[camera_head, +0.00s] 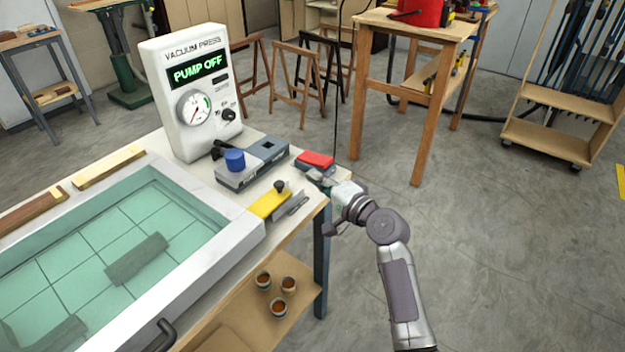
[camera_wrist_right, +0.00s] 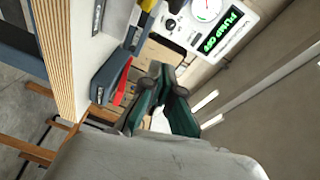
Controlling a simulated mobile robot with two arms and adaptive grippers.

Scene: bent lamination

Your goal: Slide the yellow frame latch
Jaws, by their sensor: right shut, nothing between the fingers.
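A small part of yellow also shows at the top of the right wrist view (camera_wrist_right: 147,5). My right gripper (camera_head: 314,177) is beside the red-topped block at the table's right edge, to the right of the latch and apart from it. In the right wrist view its green-padded fingers (camera_wrist_right: 160,90) are shut and empty. My left gripper is not in view.
A red-topped block (camera_head: 315,160) and a grey box with a blue knob (camera_head: 235,160) stand behind the latch. The vacuum press panel (camera_head: 193,90) reads PUMP OFF. Three small cups (camera_head: 278,306) sit on the lower shelf. Open floor lies to the right.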

